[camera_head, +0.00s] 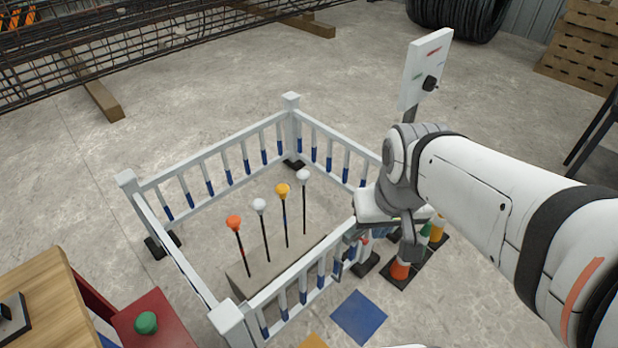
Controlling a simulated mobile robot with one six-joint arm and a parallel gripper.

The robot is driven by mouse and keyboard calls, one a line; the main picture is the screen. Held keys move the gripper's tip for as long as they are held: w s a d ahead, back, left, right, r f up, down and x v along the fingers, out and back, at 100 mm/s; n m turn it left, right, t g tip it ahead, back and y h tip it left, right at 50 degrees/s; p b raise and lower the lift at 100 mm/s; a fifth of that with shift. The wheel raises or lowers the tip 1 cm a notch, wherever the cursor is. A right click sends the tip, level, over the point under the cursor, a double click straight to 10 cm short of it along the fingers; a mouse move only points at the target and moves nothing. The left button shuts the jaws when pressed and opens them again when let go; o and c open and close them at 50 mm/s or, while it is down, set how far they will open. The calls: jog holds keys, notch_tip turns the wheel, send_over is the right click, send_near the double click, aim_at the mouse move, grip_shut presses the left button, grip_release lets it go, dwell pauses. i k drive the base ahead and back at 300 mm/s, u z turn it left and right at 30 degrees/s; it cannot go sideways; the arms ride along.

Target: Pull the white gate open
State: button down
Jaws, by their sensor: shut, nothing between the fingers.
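A low white fence (213,157) with blue-banded uprights encloses a square patch of floor. Its near right section (292,272) looks like the gate, running from the front post (230,318) to the right corner, and it stands in line with the fence, closed. My gripper (408,252) is at that right corner, pointing down, shut and empty. My arm and wrist hide the corner post and part of the right-hand fence. I cannot tell whether the gripper touches the gate.
Traffic cones (401,267) stand close to my gripper. A blue floor square (358,317) lies outside the gate.

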aim_at(260, 333)
jog(key=i, duration=0.3)
jog(key=u, duration=1.45)
jog(key=k, duration=1.45)
jog(key=z, duration=1.15)
jog(key=i, duration=1)
jog(key=z, duration=0.1)
